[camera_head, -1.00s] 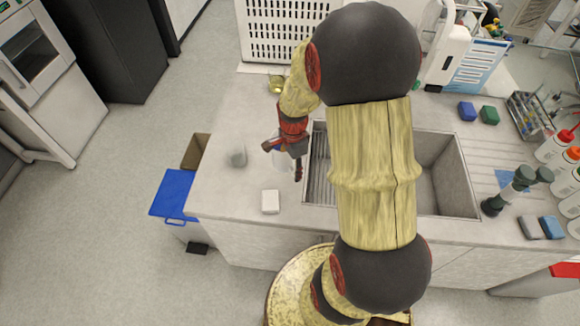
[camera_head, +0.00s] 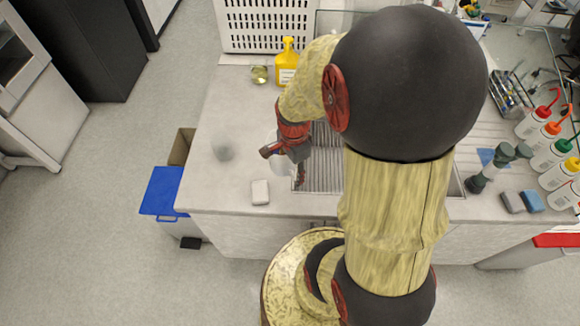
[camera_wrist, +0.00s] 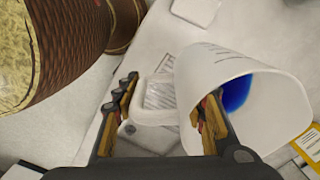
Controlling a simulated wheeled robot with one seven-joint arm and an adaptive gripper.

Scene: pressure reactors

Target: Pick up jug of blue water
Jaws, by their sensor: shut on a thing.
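The jug (camera_wrist: 225,85) is a white, see-through-walled beaker with printed marks. It fills the right side of the wrist view, and blue water (camera_wrist: 236,94) shows inside it. My gripper (camera_wrist: 165,112) has a finger on each side of the jug's white handle (camera_wrist: 150,116) and is shut on it. In the head view my gripper (camera_head: 298,166) is over the left end of the sink, with the jug (camera_head: 283,167) partly hidden behind it. I cannot tell exactly how far the jug is above the counter.
A yellow bottle (camera_head: 286,68) stands behind. The sink's ribbed floor (camera_head: 322,160) is just right. Several wash bottles (camera_head: 552,155) line the right edge.

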